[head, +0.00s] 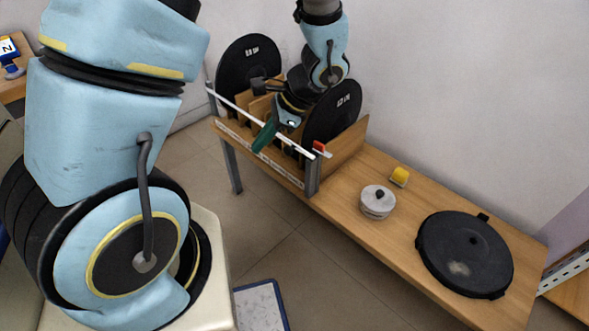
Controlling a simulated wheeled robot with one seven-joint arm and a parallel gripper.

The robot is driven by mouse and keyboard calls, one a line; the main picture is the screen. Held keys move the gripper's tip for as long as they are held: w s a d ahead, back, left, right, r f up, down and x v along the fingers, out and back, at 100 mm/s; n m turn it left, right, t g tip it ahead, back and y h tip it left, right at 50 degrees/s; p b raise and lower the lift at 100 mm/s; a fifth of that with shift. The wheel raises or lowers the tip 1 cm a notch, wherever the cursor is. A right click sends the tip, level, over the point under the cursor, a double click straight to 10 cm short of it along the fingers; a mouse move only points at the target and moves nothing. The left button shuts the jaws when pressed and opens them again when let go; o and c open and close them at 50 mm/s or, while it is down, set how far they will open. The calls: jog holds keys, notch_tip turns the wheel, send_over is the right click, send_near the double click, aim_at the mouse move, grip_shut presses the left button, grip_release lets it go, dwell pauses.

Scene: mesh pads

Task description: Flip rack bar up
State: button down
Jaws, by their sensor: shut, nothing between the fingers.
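The rack (346,148) is a wooden holder with grey posts at the left end of the wooden bench, and it holds large black discs upright. Its thin white bar (236,105) runs along the open front side, from the left post to the right post, near a red piece (320,147). My gripper (261,141) reaches in from above and behind. Its dark green fingers are shut and empty, pointing down across the middle of the bar. I cannot tell whether they touch it. My wrist hides part of the rack's inside.
A round light pot with a black knob (378,203), a yellow block (399,175) and a large black round lid (464,254) stand on the bench (415,288) to the right. Open floor lies in front. A blue-edged board (262,306) is at the bottom.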

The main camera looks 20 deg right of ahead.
jog(key=s+d+f+m+t+b, duration=0.1)
jog(key=d+f+m+t+b, duration=0.1)
jog(key=d+f+m, duration=0.3)
jog(key=s+d+f+m+t+h+b, duration=0.1)
jog(key=d+f+m+t+b, duration=0.1)
jog(key=d+f+m+t, duration=0.3)
jog(key=d+f+m, duration=0.1)
jog(key=d, duration=0.3)
jog(key=shift+s+f+b, duration=0.3)
jog(key=shift+b, duration=0.1)
jog(key=w+a+f, duration=0.1)
jog(key=w+a, duration=0.3)
jog(key=w, duration=0.4)
jog(key=shift+a+f+p, duration=0.3)
jog(key=shift+f+p, duration=0.05)
jog(key=shift+f, duration=0.05)
